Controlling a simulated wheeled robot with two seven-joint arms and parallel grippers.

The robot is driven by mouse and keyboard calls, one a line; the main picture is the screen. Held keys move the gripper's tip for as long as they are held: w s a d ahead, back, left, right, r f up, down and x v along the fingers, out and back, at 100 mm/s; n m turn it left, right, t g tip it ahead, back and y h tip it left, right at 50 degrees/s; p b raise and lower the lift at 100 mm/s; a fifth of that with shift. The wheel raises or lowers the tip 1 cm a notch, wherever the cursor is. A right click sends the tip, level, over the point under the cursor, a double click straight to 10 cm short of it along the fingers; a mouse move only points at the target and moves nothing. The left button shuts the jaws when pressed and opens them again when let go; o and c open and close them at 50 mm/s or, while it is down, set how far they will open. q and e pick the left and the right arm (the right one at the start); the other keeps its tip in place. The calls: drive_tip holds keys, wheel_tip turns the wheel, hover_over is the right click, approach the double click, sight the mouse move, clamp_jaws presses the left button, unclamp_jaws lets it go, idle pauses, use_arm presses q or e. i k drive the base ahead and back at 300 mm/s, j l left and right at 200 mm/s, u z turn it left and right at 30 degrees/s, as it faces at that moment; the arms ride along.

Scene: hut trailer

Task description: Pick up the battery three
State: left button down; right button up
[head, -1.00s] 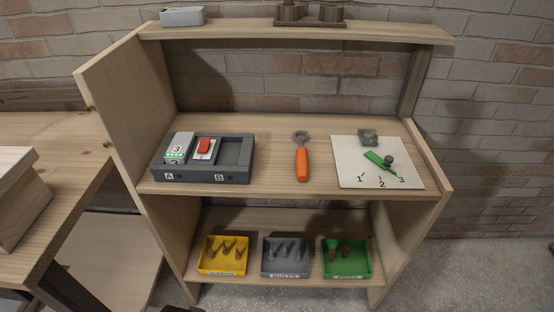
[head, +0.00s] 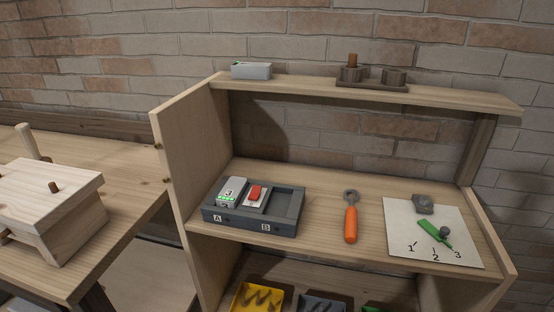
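The battery marked 3 (head: 231,191) is a grey block with a white top and lit green marks. It sits in slot A, the left part of a dark grey charger tray (head: 250,226) on the shelf's middle board. A red switch (head: 255,193) on a light plate is beside it, in the middle of the tray. The right part, by the letter B, is empty. Neither of my grippers shows in the head view.
An orange-handled wrench (head: 351,222) and a white board (head: 405,246) with a green lever lie right of the tray. A grey box (head: 251,71) and a brown holder (head: 371,84) stand on the top board. Yellow (head: 239,298) and other bins are below. A wooden box (head: 50,205) is left.

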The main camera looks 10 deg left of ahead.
sight(230, 196)
drive_tip(key=i+j, duration=0.1)
drive_tip(key=j, duration=1.45)
drive_tip(key=i, duration=0.05)
